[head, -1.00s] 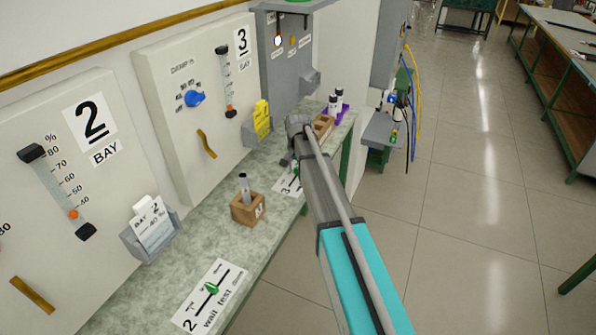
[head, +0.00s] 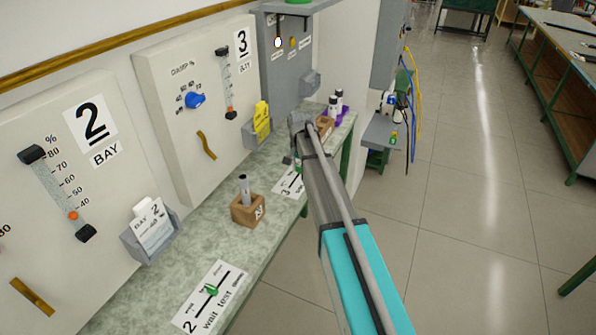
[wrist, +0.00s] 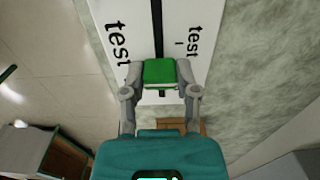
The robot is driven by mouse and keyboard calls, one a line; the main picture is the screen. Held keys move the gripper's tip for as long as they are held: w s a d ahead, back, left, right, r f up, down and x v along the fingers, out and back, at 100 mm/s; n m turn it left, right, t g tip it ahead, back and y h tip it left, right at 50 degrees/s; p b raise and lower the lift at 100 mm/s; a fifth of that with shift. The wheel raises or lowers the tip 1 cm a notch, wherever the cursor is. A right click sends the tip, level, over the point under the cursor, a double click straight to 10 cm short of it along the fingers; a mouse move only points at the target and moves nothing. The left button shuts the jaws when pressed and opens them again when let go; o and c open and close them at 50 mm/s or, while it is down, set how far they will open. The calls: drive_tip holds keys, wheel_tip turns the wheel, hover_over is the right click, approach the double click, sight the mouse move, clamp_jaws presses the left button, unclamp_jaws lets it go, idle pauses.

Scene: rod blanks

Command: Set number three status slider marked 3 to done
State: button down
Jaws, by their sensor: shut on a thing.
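The slider card marked 3 (head: 286,184) lies on the bench, partly hidden by my arm in the head view. Its green knob (wrist: 160,72) sits on a dark slot between my fingertips in the wrist view. The word "test" is printed on both sides of the slot, just above the knob in that view. My gripper (wrist: 161,76) is shut on the knob, one finger on each side. A bit of green also shows beside my gripper in the head view (head: 298,168). The "done" label is not readable in either view.
A wooden block with a rod (head: 248,208) stands left of the card. The number 2 slider card (head: 232,276) lies nearer. Another wooden block (head: 325,124) and a purple holder (head: 341,114) stand beyond my gripper. Bay panel 3 (head: 165,70) rises behind the bench.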

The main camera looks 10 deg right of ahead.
drive_tip(key=shift+w+d, duration=0.7)
drive_tip(key=shift+w, duration=0.2)
drive_tip(key=shift+w+d, duration=0.7)
drive_tip(key=shift+w, duration=0.2)
drive_tip(key=shift+c, duration=1.8)
unclamp_jaws()
